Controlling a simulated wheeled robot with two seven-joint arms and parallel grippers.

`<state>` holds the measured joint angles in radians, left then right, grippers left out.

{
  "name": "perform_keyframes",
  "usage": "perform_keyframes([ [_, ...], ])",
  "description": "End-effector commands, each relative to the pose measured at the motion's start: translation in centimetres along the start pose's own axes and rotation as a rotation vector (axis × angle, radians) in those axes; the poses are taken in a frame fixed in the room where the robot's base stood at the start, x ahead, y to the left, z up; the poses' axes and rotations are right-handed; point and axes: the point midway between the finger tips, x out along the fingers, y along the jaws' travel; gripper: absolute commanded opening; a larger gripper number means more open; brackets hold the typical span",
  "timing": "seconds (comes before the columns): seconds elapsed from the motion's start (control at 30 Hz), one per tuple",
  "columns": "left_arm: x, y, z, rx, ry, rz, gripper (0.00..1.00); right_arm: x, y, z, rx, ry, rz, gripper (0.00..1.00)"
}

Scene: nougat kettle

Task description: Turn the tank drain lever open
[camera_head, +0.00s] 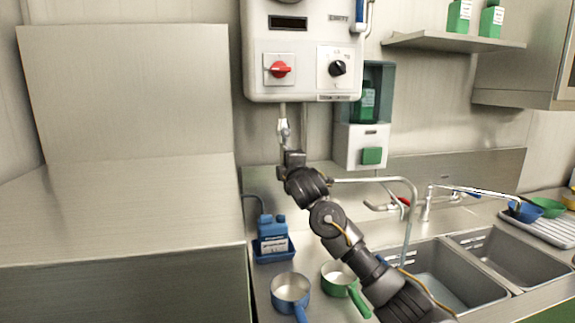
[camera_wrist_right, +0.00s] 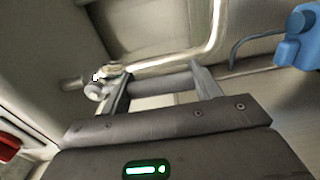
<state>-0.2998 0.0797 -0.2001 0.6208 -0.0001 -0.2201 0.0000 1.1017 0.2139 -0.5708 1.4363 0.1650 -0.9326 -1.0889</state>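The tank is the white wall-mounted box (camera_head: 305,50) with a red switch (camera_head: 281,69) and a black knob (camera_head: 338,68). A small chrome fitting (camera_head: 284,128) hangs on a pipe under it; I cannot clearly make out a drain lever. My right gripper (camera_head: 290,150) is just below this fitting. A metal valve-like part (camera_wrist_right: 96,88) is beside the left finger there, and a pale pipe runs beyond the fingertips. My left gripper is not in view.
A blue jug (camera_head: 272,226) stands on the counter, also in the right wrist view (camera_wrist_right: 298,42). A blue pot (camera_head: 291,289) and a green pot (camera_head: 338,274) stand near my right arm. A sink (camera_head: 440,276) with a tap is to the right. A green-fronted dispenser (camera_head: 371,145) is on the wall.

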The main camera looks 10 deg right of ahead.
Motion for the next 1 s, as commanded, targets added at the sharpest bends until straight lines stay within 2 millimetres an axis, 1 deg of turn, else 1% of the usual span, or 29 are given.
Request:
perform_keyframes([
  [0.03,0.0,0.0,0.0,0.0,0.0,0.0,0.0,0.0,0.0,-0.1,0.005,0.001,0.0,0.68],
  [0.17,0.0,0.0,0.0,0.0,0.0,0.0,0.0,0.0,0.0,0.0,0.004,0.0,0.0,0.85],
  [0.43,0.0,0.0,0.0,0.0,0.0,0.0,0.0,-0.1,0.0,0.1,0.002,-0.001,0.0,0.85],
  [0.53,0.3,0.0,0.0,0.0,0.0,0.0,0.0,-0.5,-0.1,0.1,0.002,-0.001,0.0,0.85],
  [0.67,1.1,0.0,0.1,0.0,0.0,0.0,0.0,-2.2,-0.3,0.0,0.001,0.001,0.002,0.85],
  [0.9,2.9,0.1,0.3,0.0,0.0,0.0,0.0,-7.0,-0.3,0.0,0.001,0.001,0.005,0.85],
  [1.0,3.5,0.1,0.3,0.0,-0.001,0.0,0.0,-8.7,-0.3,0.0,0.001,0.002,0.004,0.85],
])
